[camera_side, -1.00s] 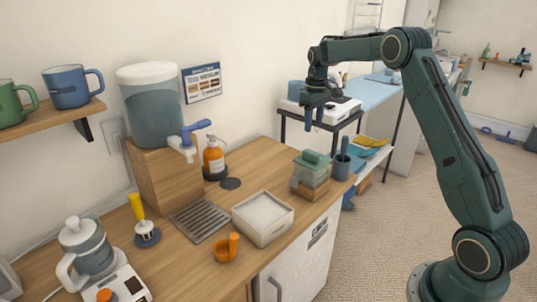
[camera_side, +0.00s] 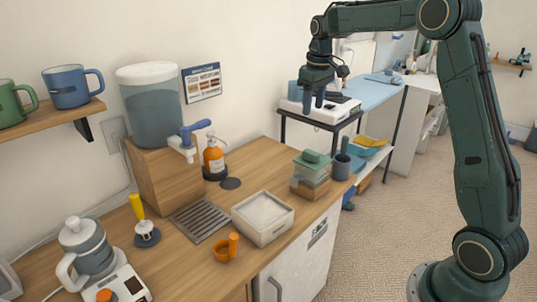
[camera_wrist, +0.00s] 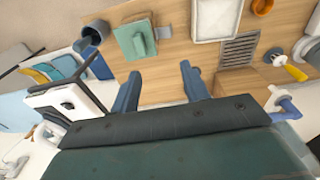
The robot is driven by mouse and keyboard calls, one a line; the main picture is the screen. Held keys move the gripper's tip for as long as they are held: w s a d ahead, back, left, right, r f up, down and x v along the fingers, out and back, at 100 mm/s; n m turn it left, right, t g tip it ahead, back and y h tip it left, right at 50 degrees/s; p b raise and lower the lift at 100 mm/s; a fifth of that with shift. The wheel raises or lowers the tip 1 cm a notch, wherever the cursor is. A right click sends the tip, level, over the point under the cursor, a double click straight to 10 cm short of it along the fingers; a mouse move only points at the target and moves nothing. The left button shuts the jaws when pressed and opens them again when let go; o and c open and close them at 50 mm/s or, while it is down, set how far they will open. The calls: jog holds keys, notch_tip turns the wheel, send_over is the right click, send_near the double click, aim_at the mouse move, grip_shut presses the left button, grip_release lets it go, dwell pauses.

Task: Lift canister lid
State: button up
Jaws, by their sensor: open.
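The canister (camera_side: 311,184) is a clear box with a wooden-looking lower part, standing upright at the right end of the wooden counter. Its green lid (camera_side: 310,157) with a raised handle sits on top. In the wrist view the lid (camera_wrist: 136,40) lies beyond my fingers, its handle turned upward. My gripper (camera_side: 313,105) is above and apart from the lid in the side view, fingers pointing down. In the wrist view my gripper (camera_wrist: 160,88) shows two separated blue-grey fingers with nothing between them.
A dark cup (camera_side: 341,165) with a tool stands close beside the canister. A white tray (camera_side: 262,218) is nearer on the counter (camera_side: 268,155). A white device (camera_side: 322,110) on a black stand is behind my gripper. A water dispenser (camera_side: 152,105) stands left.

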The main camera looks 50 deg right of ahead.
jog(key=s+a+r+t, duration=0.1)
jog(key=s+a+r, duration=0.4)
jog(key=s+a, duration=0.1)
jog(key=shift+a, duration=0.4)
jog(key=shift+s, duration=0.2)
dwell(0.3)
